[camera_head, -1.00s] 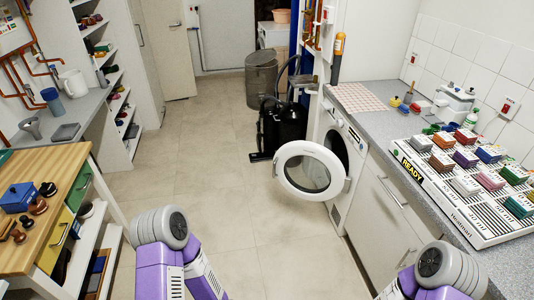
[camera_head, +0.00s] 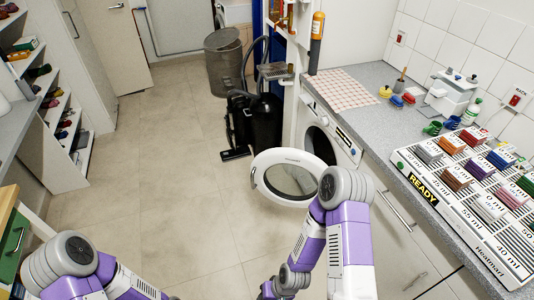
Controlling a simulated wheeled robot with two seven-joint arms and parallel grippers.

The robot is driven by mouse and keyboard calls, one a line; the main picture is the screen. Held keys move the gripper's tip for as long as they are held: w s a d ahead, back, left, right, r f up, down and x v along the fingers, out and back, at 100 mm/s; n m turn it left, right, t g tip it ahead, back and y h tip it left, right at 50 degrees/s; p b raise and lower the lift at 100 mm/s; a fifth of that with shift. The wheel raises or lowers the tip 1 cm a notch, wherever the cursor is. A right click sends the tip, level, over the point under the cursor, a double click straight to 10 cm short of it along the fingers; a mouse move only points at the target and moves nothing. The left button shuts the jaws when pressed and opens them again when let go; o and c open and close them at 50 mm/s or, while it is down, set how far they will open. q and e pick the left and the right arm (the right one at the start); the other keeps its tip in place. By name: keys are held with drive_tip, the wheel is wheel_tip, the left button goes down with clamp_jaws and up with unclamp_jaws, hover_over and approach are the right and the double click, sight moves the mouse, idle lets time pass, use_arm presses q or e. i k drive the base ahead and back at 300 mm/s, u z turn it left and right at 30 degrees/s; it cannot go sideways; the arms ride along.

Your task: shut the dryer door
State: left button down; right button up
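The dryer door (camera_head: 290,180) is a round white-rimmed door with a dark glass middle. It hangs wide open, swung out over the floor to the left of the dryer (camera_head: 330,132), a white front-loader under the counter. The dryer's round opening shows, partly covered by the door. My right arm's elbow (camera_head: 345,188) covers the door's right edge in the picture; I cannot tell whether they touch.
The grey counter (camera_head: 375,125) above the dryer carries a checked cloth (camera_head: 340,90) and a rack of labelled blocks (camera_head: 425,195). The tiled floor (camera_head: 180,190) to the left is clear.

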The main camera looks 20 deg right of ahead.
sight(268, 159)
drive_tip(key=z, duration=0.7)
drive_tip(key=i, duration=0.8)
drive_tip(key=z, duration=0.85)
